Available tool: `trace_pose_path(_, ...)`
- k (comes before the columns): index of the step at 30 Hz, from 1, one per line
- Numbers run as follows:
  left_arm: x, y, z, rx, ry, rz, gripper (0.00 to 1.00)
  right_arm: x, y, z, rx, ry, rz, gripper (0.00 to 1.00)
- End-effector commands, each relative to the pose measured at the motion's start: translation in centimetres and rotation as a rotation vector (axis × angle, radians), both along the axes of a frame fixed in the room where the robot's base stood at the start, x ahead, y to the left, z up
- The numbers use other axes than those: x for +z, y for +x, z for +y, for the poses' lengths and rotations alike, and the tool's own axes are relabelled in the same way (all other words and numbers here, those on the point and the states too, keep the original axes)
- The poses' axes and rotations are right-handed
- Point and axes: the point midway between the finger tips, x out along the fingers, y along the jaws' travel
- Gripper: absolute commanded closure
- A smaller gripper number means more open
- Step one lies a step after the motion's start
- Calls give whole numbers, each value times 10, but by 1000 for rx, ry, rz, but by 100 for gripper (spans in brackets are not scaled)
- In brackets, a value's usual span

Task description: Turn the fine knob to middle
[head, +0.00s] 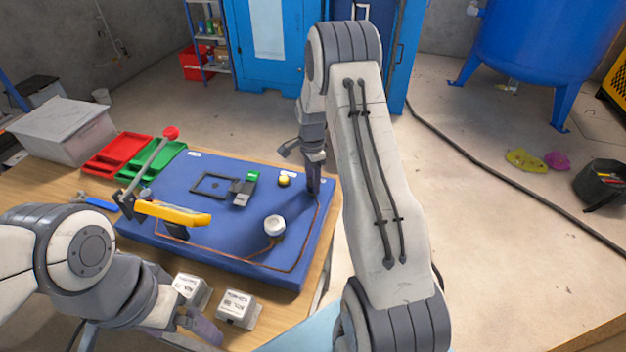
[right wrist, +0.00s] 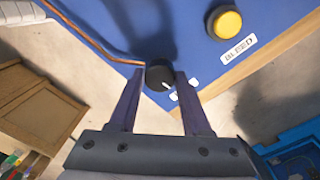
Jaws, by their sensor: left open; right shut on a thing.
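The fine knob (right wrist: 160,75) is a black round knob near a corner of the blue panel (right wrist: 205,65). A white pointer mark on its face points toward the lower right in the right wrist view. My right gripper (right wrist: 160,82) has one finger on each side of the knob and is shut on it. In the head view my right gripper (head: 314,188) reaches down at the panel's right edge and hides the knob. My left gripper (head: 198,322) is open and empty, low at the table's front by two white boxes.
A yellow bleed button (right wrist: 226,23) sits near the knob. The panel also carries a white gauge (head: 274,226), a copper-coloured pipe, a yellow-handled lever (head: 174,213) and a red-tipped rod (head: 170,133). Red (head: 115,155) and green (head: 153,160) trays lie behind left.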

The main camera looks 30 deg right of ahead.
Motion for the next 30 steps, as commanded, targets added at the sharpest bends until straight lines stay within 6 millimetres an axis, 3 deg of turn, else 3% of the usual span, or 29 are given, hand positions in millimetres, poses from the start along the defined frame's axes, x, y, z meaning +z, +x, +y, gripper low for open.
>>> trace_pose_path(9, 0, 0, 0, 0, 0, 0, 0, 1, 1, -1, -103, -1, -3, 100)
trace_pose_path(24, 0, 0, 0, 0, 0, 0, 0, 1, 1, -1, -119, -2, -3, 100)
trace_pose_path(25, 0, 0, 0, 0, 0, 0, 0, 1, 1, -1, -119, -1, -3, 44)
trace_pose_path(27, 0, 0, 0, 0, 0, 0, 0, 1, 1, -1, -118, -1, -3, 22)
trace_pose_path(30, 0, 0, 0, 0, 0, 0, 0, 1, 1, 0, -118, -1, -2, 22)
